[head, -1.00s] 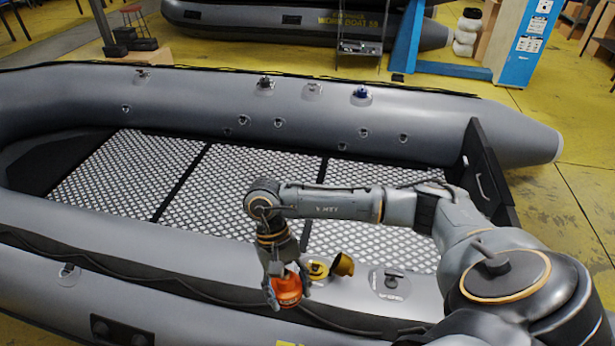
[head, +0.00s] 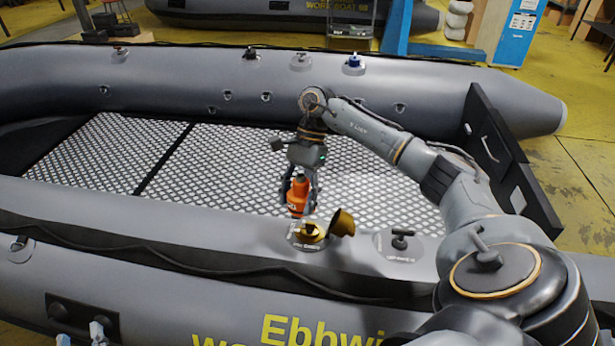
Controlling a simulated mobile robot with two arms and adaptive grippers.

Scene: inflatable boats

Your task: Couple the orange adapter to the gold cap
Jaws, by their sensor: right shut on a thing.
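The orange adapter (head: 299,197) is held upright in my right gripper (head: 299,205), whose fingers are shut on its sides. It is just above and slightly left of the gold fitting (head: 311,234) on the near tube of the boat. The gold cap (head: 342,222) is tilted open beside the fitting, on its right. The picture does not clearly show whether adapter and fitting touch; they look apart. Only the fingertips of my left gripper (head: 81,334) show at the bottom left edge; they are spread apart with nothing visible between them.
A dark valve (head: 401,240) stands on the near tube (head: 200,220) right of the gold cap. The far tube carries several fittings, including a blue one (head: 353,64). The patterned floor (head: 230,170) inside the boat is clear. A dark transom (head: 510,165) closes the right end.

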